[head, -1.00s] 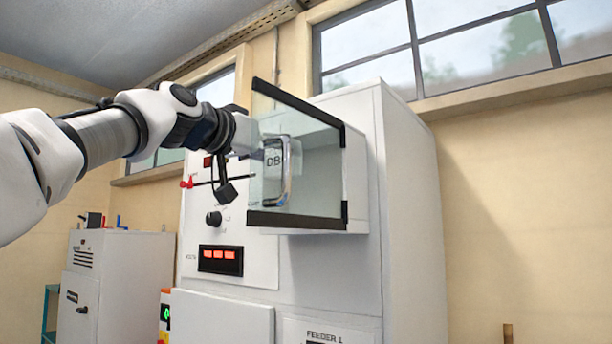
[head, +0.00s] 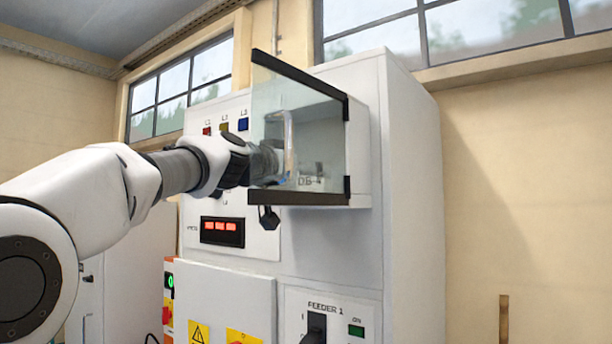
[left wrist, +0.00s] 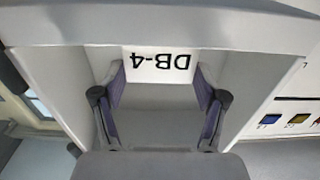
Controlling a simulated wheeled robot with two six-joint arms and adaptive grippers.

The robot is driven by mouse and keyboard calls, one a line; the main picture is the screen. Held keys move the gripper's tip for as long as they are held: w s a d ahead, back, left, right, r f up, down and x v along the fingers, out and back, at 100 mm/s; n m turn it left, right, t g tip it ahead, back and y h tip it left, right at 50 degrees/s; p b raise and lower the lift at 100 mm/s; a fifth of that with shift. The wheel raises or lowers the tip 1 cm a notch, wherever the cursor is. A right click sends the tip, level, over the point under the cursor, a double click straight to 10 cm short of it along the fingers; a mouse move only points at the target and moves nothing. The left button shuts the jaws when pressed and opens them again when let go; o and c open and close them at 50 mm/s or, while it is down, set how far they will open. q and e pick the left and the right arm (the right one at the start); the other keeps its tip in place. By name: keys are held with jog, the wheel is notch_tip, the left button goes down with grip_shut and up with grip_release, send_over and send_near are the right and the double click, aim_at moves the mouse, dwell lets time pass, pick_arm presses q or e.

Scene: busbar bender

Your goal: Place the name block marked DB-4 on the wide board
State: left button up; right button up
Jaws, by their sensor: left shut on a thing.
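The white name block marked DB-4 (left wrist: 160,64) sits between the two fingers of my left gripper (left wrist: 160,90) in the left wrist view, its lettering upside down there. My left gripper is shut on it. Block and gripper are at the open-fronted white box (head: 358,150) on the cabinet. I cannot make out the wide board for certain. My right gripper is not in view.
A dark-edged glass door (head: 298,197) with a metal handle stands open in front of my left gripper. A FEEDER 1 panel (head: 330,310) is below.

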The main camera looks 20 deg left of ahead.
pick_arm(q)
jog(key=shift+s+d+f+b, duration=0.1)
jog(key=shift+s+f+b, duration=0.1)
jog(key=shift+b, duration=0.15)
jog(key=o, duration=1.1)
jog(key=shift+r, duration=0.1)
jog(key=shift+c, duration=0.2)
jog(key=shift+o, duration=0.4)
jog(key=shift+w, duration=0.1)
jog(key=shift+r+p, duration=0.25)
jog(key=shift+p, duration=0.15)
jog(key=b+v, duration=1.1)
jog(key=v, duration=0.1)
